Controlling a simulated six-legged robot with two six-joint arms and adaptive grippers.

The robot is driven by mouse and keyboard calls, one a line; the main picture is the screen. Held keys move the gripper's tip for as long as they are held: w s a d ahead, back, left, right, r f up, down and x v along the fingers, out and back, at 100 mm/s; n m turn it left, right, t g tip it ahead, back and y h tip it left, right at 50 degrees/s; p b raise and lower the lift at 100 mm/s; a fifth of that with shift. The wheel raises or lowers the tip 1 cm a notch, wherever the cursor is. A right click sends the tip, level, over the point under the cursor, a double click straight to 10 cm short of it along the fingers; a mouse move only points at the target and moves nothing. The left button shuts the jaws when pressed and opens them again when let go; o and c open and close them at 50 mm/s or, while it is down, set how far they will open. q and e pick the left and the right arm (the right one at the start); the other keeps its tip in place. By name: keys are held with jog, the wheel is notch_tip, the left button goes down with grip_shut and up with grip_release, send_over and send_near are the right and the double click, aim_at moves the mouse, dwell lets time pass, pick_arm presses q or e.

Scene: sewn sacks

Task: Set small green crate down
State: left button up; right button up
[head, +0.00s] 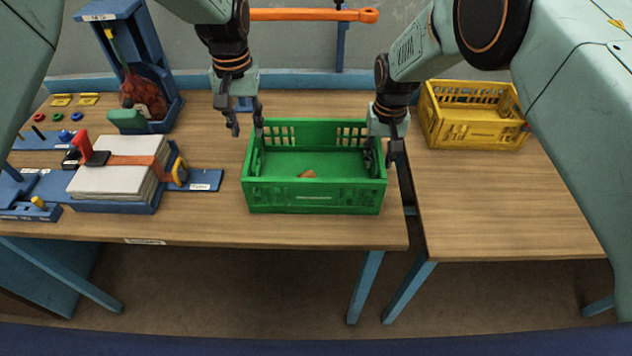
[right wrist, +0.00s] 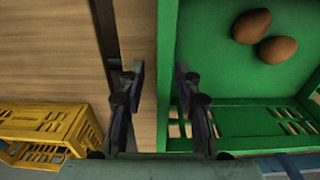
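The green crate (head: 314,196) appears to rest level on the left wooden table, close to its right edge. Brown egg-like items lie inside; the right wrist view shows two of them (right wrist: 278,50) on the green floor of the crate. My left gripper (head: 246,128) is open at the crate's left wall, one finger outside and the other near the rim. My right gripper (head: 381,152) is at the right wall. In the right wrist view my right gripper (right wrist: 162,105) has its fingers apart, one on each side of the green wall (right wrist: 167,60), with gaps showing.
A yellow crate (head: 472,133) stands on the right table (head: 500,200); a narrow gap separates the tables. Left of the green crate are a stack of white sheets (head: 115,180) in a blue holder and a blue stand (head: 130,50) with a reddish sack. An orange bar (head: 310,15) hangs behind.

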pick_arm(q)
jog(key=shift+w+f, duration=0.2)
jog(key=shift+w, duration=0.05)
pick_arm(e)
jog(key=r, duration=0.8)
jog(key=shift+w+a+r, duration=0.15)
jog(key=shift+w+r, duration=0.25)
pick_arm(q)
jog(key=shift+s+r, duration=0.2)
jog(key=shift+s, duration=0.1)
pick_arm(e)
jog(key=shift+s+r, duration=0.3)
jog(key=shift+r, duration=0.2)
pick_arm(q)
jog(key=shift+w+f, duration=0.15)
jog(key=shift+w, duration=0.1)
pick_arm(e)
jog(key=shift+w+f, duration=0.15)
jog(key=shift+w, duration=0.1)
pick_arm(q)
jog(key=shift+w, duration=0.1)
pick_arm(e)
jog(key=shift+w, duration=0.1)
